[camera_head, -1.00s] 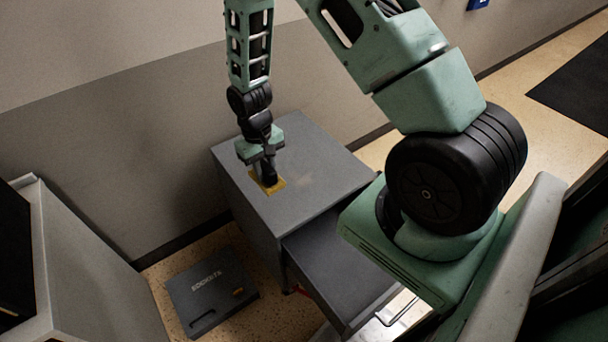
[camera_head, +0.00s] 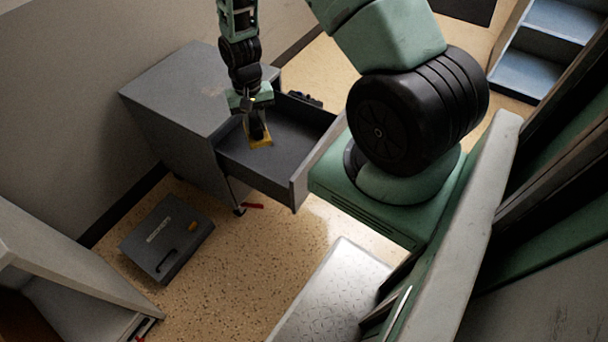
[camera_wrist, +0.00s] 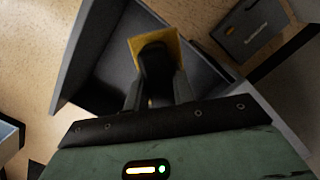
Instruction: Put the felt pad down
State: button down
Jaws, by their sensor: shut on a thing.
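The felt pad (camera_head: 261,142) is a yellow square, and it also shows in the wrist view (camera_wrist: 177,50). My gripper (camera_head: 257,130) is shut on it; in the wrist view the dark fingers (camera_wrist: 155,75) cover its middle. In the head view the pad appears over the open drawer (camera_head: 235,162) of the grey cabinet (camera_head: 175,85). In the wrist view the grey drawer walls lie around and beyond the pad. I cannot tell how high the pad is above the drawer floor.
A dark case (camera_head: 168,238) with a handle lies on the speckled floor left of the drawer. A pale cabinet (camera_head: 50,265) stands at the lower left. A metal plate (camera_head: 330,295) is at the bottom. Blue steps (camera_head: 545,45) stand at the upper right. The cabinet top is bare.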

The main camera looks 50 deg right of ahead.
jog(key=s+d+f+m+b, duration=0.1)
jog(key=d+f+m+b, duration=0.2)
jog(key=f, duration=0.3)
jog(key=s+d+f+m+b, duration=0.1)
jog(key=d+f+m+b, duration=0.2)
jog(key=d+f, duration=0.3)
jog(key=s+d+f+m+t+b, duration=0.1)
jog(key=s+d+f+m+b, duration=0.1)
jog(key=d+f+m+b, duration=0.2)
jog(key=shift+s+d+f+y, duration=0.15)
jog(key=shift+f+y, duration=0.15)
jog(key=shift+f, duration=0.6)
jog(key=shift+f+b, duration=0.5)
jog(key=shift+f, duration=1.9)
jog(key=shift+f, duration=0.15)
jog(key=c, duration=1.2)
grip_release()
jog(key=shift+o, duration=0.2)
notch_tip(320, 180, up, 12)
jog(key=d+p, duration=0.1)
jog(key=p, duration=0.2)
jog(key=shift+w+d+r, duration=0.15)
jog(key=shift+w+r, duration=0.05)
